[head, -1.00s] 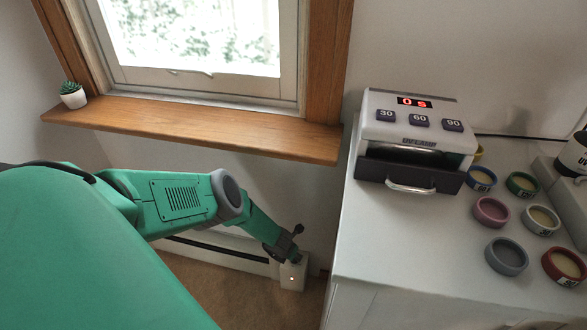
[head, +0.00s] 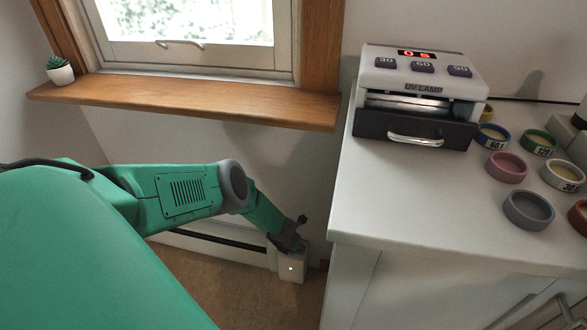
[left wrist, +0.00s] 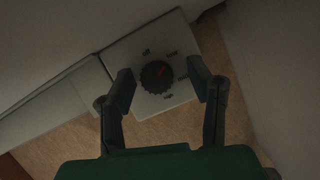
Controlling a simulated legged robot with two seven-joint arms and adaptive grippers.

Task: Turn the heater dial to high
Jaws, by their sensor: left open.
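The heater dial (left wrist: 157,76) is a dark round knob on a pale square panel (left wrist: 180,107) in the left wrist view. Its red mark points up and right, toward the upper right label. Labels surround the knob; the upper left seems to read off and the lower one high, but they are dim. My left gripper (left wrist: 160,74) is open, with one finger on each side of the knob; contact cannot be told. In the head view my left gripper (head: 290,240) is at the pale heater end box (head: 291,268), and the dial is hidden. My right gripper is not in view.
The baseboard heater (head: 205,247) runs along the wall under the wooden sill (head: 190,108). A white cabinet (head: 400,215) stands close to the right of the end box. A UV lamp (head: 420,95) and several round jars (head: 508,168) are on top.

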